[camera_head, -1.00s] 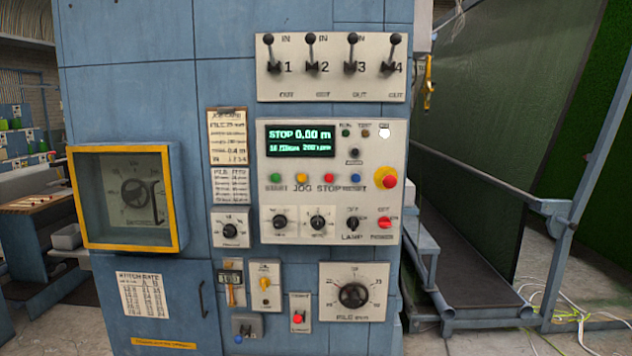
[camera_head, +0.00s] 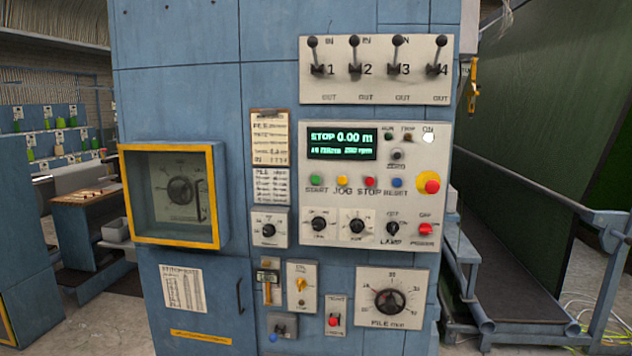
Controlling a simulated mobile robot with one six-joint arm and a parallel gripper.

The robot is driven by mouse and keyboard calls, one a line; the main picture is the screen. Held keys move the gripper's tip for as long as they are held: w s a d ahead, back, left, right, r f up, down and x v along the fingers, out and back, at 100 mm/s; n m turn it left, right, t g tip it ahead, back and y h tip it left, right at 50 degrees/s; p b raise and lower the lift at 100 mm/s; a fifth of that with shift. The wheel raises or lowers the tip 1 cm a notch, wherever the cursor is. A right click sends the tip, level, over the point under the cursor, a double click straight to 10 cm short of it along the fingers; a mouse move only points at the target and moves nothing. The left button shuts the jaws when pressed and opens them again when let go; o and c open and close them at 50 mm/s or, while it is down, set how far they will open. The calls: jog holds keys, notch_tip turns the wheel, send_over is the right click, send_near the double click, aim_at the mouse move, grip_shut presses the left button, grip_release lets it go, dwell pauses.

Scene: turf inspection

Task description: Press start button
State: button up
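The start button (camera_head: 316,181) is a small green button at the left end of a row on the white control panel (camera_head: 325,216), with the label START below it. Yellow, red and blue buttons for JOG, STOP and RESET stand to its right. The display (camera_head: 342,142) above the row reads STOP 0.00 m. A white lamp (camera_head: 428,137) at the panel's upper right is lit. My gripper is not in view.
Four-lever panel (camera_head: 376,70) is above. A red emergency knob (camera_head: 429,183) with a yellow base is right of the buttons. A yellow-framed window box (camera_head: 172,240) juts out at left. A railing (camera_head: 540,188) stands at right. Dials and switches sit below.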

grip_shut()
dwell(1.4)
